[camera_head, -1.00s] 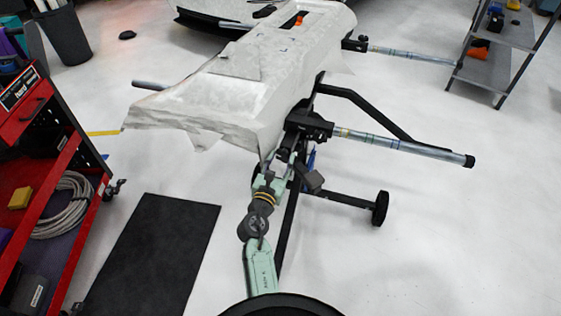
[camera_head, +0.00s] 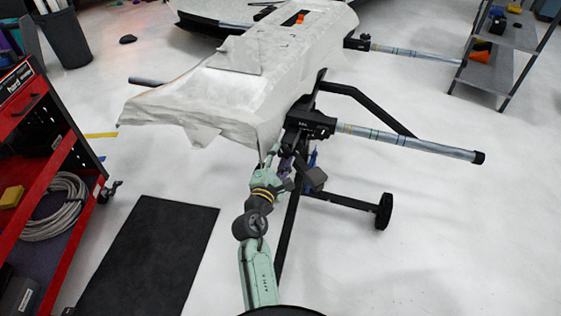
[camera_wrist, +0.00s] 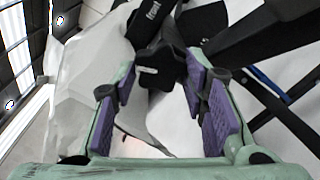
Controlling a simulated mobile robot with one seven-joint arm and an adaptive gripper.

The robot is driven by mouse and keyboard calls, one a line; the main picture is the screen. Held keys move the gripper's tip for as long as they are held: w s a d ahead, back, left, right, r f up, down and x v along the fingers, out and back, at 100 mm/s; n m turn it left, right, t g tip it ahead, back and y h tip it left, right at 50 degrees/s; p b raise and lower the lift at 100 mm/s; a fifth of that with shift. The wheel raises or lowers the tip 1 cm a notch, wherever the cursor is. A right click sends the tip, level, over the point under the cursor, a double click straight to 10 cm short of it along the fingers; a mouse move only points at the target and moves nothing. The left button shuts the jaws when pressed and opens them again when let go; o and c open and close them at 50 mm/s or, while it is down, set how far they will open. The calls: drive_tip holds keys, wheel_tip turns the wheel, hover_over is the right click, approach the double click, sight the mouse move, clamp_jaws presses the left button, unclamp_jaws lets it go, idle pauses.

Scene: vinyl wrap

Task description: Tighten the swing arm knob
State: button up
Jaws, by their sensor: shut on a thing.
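A black lobed knob (camera_wrist: 158,66) sits between my gripper's purple finger pads in the wrist view. My gripper (camera_wrist: 161,75) is shut on it. A black piece with white lettering stands just above the knob. In the head view my gripper (camera_head: 288,160) reaches under the near corner of the stand, below the black swing arm bracket (camera_head: 308,122). The knob cannot be made out there. A grey tube arm (camera_head: 410,142) extends right from that bracket.
A white-covered panel (camera_head: 215,100) lies on the stand, close above my gripper. The stand's black leg and wheel (camera_head: 383,210) are to the right. A red tool cart (camera_head: 62,150) stands left, beside a black mat (camera_head: 150,262). A grey shelf (camera_head: 495,65) is far right.

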drive_tip(key=m+b, duration=0.2)
drive_tip(key=m, duration=0.2)
drive_tip(key=shift+m+b, duration=0.3)
drive_tip(key=shift+b, duration=0.1)
drive_tip(key=shift+r+m+b, duration=0.15)
drive_tip(key=shift+m+b, duration=0.65)
drive_tip(key=shift+m, duration=0.5)
drive_tip(key=o, duration=1.1)
drive_tip(key=shift+o, duration=0.2)
drive_tip(key=v, duration=0.7)
drive_tip(key=shift+s+a, duration=0.15)
drive_tip(key=shift+s, duration=0.05)
